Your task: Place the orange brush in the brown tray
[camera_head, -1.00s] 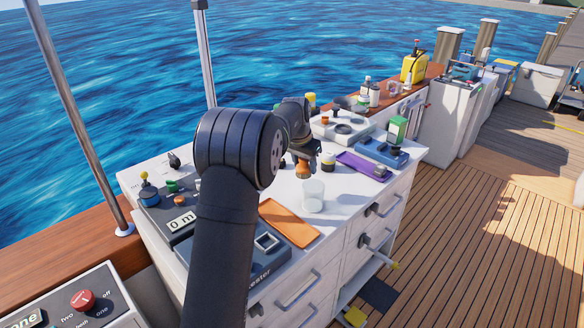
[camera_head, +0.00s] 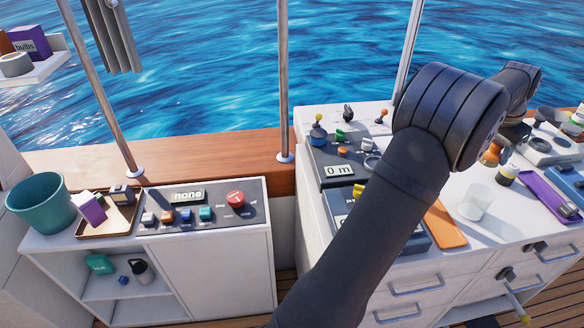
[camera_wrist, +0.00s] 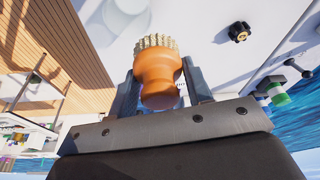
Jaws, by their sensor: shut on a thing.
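The orange brush (camera_wrist: 158,78), with a rounded handle and pale bristles, is between the two fingers of my gripper (camera_wrist: 161,90) in the wrist view. My gripper is shut on it, bristles pointing away from the wrist. In the head view the brush (camera_head: 490,153) shows small over the white counter, beyond my arm; I cannot tell whether its bristles touch the surface. The brown tray (camera_head: 112,226) lies on the low cabinet at the left. A purple and white box (camera_head: 92,208) and a dark small item (camera_head: 122,195) are in it.
A teal bucket (camera_head: 43,205) stands left of the tray, and a switch panel (camera_head: 205,203) is right of it. Metal poles (camera_head: 284,80) rise behind.

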